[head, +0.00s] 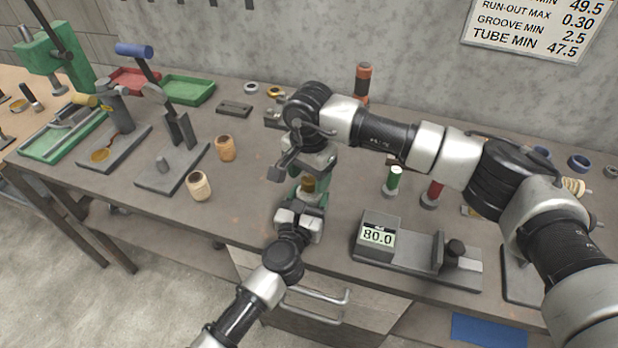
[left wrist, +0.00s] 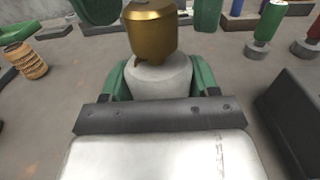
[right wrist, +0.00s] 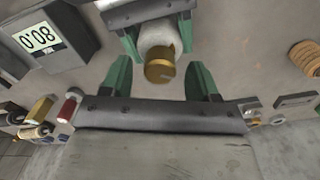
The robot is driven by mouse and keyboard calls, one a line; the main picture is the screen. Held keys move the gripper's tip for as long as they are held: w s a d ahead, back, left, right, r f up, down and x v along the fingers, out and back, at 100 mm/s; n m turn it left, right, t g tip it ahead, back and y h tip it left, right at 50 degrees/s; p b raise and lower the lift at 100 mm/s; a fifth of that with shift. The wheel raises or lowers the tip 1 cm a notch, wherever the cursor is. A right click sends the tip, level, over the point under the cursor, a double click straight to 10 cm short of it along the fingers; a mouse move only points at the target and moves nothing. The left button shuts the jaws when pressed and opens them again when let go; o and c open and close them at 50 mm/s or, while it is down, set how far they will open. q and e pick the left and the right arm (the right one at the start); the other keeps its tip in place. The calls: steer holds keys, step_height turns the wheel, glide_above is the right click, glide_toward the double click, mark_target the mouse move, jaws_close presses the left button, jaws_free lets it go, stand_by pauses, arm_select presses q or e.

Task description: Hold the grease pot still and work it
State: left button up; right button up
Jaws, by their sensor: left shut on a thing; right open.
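The grease pot (left wrist: 160,76) has a pale grey body and a brass cap (left wrist: 150,30), and stands upright on the bench. My left gripper (head: 307,196) is shut on its body from the front, one green finger on each side in the left wrist view. My right gripper (right wrist: 160,78) is open, with its green fingers apart and the brass cap between and just beyond their tips in the right wrist view. A gap shows on both sides of the cap. In the head view the right gripper and wrist hide part of the pot.
Two wooden spools (head: 199,186) and a grey lever press (head: 172,165) are to the left. A green-topped plug (head: 394,180) and a red one (head: 433,192) stand beyond the gauge. Bench around the pot is mostly clear.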

steer(key=shift+f, duration=0.8)
steer(key=c, duration=0.9)
steer(key=shift+m, duration=0.3)
